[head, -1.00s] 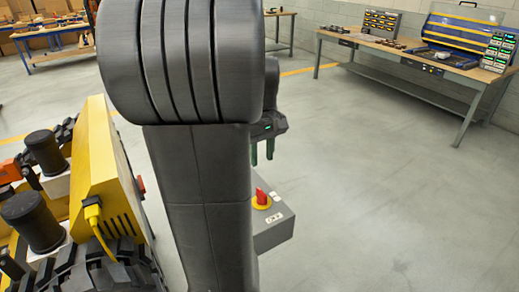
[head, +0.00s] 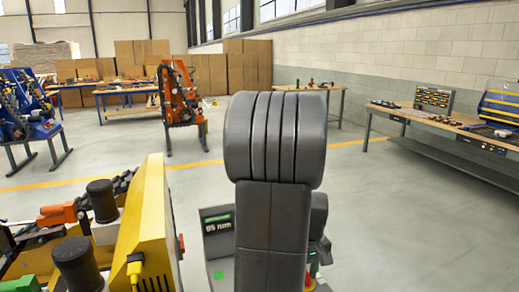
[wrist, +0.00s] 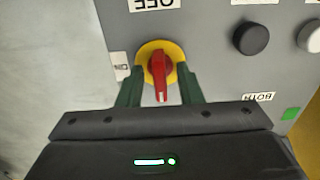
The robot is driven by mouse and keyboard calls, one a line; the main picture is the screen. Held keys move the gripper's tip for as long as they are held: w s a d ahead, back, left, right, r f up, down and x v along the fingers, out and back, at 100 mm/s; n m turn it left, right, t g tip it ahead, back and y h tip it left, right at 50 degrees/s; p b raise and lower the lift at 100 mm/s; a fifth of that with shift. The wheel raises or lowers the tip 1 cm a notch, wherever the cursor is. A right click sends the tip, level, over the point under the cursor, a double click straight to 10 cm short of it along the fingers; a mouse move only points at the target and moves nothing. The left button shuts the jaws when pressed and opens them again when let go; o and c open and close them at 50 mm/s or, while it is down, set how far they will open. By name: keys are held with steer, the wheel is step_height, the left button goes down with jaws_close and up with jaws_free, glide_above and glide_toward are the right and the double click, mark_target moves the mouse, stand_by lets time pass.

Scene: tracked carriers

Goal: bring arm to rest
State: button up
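My gripper (wrist: 159,69) is open, with its two green fingers spread on either side of a red switch knob (wrist: 158,75). A gap shows between each finger and the knob; the height of the fingertips over it cannot be told. The knob sits on a yellow round plate on a grey control panel (wrist: 205,50), and its handle points towards the gripper. In the head view my arm (head: 272,215) stands upright and hides most of the gripper.
A yellow machine housing (head: 155,225) with black cylinders stands close at left. An orange machine (head: 180,95), blue machines (head: 30,105) and workbenches (head: 455,135) stand farther back. The panel also bears a black knob (wrist: 251,39). Open floor lies at right.

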stand_by(0.4)
step_height(320, 180, up, 14)
step_height(320, 180, down, 14)
steer(key=shift+r, duration=0.15)
steer(key=shift+f+m, duration=0.2)
steer(key=shift+m, duration=0.1)
steer(key=m, duration=0.3)
steer(key=shift+m, duration=0.4)
steer(key=m, duration=0.5)
steer(key=shift+r, duration=0.1)
steer(key=shift+b, duration=0.3)
